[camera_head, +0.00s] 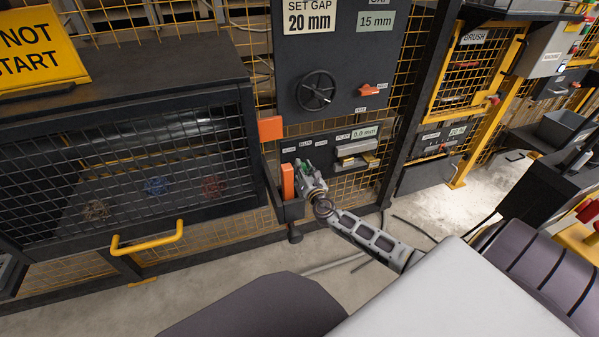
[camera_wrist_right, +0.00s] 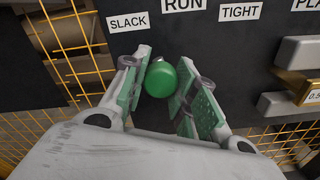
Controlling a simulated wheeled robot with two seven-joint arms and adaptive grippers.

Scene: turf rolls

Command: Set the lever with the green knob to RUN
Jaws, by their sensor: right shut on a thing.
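The green knob (camera_wrist_right: 161,79) sits between the two fingers of my right gripper (camera_wrist_right: 162,88) in the right wrist view, and the fingers are shut on it. The lever's shaft is mostly hidden behind the knob. The knob lies below the gap between the SLACK label (camera_wrist_right: 128,22) and the RUN label (camera_wrist_right: 184,4), with the TIGHT label (camera_wrist_right: 240,12) further right. In the head view my right gripper (camera_head: 307,170) is at the lower part of the dark panel (camera_head: 300,133); the knob is hard to make out there. My left gripper is not in view.
An orange block (camera_head: 287,181) stands in a dark holder just left of my right gripper. To its right are metal blocks (camera_head: 358,150) under a 0.0 mm display (camera_head: 364,132). A black handwheel (camera_head: 316,91) is above. A mesh cage with a yellow handle (camera_head: 147,238) is at left.

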